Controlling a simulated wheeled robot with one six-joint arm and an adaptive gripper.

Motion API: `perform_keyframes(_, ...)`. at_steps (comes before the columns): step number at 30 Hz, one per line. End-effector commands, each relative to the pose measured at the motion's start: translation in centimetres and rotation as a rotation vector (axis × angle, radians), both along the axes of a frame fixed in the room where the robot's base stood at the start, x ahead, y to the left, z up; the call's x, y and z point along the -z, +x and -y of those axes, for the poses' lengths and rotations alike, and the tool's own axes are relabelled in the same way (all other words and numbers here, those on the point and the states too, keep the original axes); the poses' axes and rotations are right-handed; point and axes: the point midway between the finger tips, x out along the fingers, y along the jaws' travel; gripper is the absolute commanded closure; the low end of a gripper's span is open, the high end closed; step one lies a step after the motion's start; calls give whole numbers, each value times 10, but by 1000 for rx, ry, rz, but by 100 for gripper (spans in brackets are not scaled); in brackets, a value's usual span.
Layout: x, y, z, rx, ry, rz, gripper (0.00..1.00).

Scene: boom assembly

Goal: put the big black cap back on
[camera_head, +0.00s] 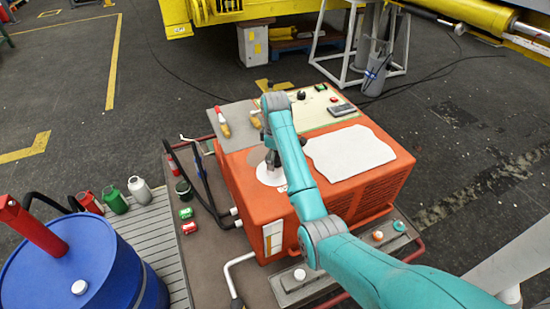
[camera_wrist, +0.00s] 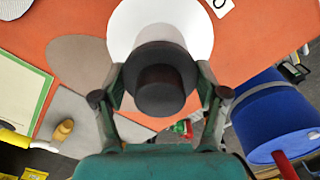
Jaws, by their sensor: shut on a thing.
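The big black cap (camera_wrist: 160,85) is between the two fingers of my gripper (camera_wrist: 161,84) in the wrist view, and the gripper is shut on it. Behind the cap is a white round plate (camera_wrist: 190,22) on top of the orange machine. In the head view my gripper (camera_head: 272,158) is over the same white plate (camera_head: 268,177) on the left part of the machine top (camera_head: 295,180). The arm hides most of the cap there. I cannot tell whether the cap touches the plate, and any opening under it is hidden.
A white sheet (camera_head: 350,152) lies on the machine top right of my arm. A screwdriver (camera_head: 222,122) lies on a grey mat at the back left. A blue barrel (camera_head: 85,265) stands at front left, near several small cans and bottles. A yellow machine frame (camera_head: 300,10) stands behind.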

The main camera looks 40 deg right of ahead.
Motion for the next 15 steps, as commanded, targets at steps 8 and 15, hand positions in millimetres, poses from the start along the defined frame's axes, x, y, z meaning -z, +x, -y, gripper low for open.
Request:
perform_keyframes(8,5,0,0,0,0,0,66)
perform_keyframes(15,9,0,0,0,0,0,66)
